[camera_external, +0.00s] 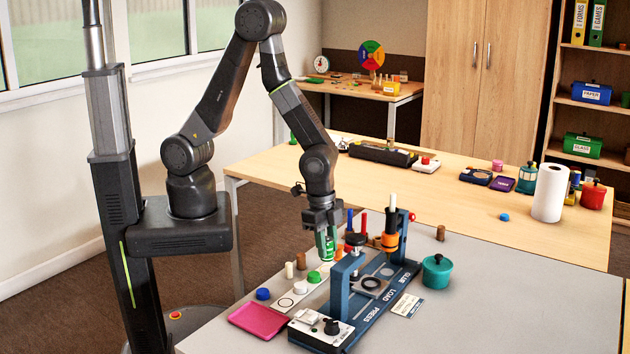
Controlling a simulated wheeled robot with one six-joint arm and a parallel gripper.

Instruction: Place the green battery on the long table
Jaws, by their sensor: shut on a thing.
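My gripper (325,232) points down over the near grey-topped table (480,310) and is shut on the green battery (327,248). The battery is upright between the fingers, its upper part partly covered by them. It is just behind the blue press; I cannot tell whether its lower end touches anything. A long table (440,202) with a pale wooden top stands behind the grey one, with a broad bare stretch in its middle.
The blue press (385,300) stands close beside my gripper. A pink tray (257,320), a teal pot (437,271) and several coloured caps are around it. The wooden table carries a paper roll (550,193), a red pot (593,194) and a black device (383,154).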

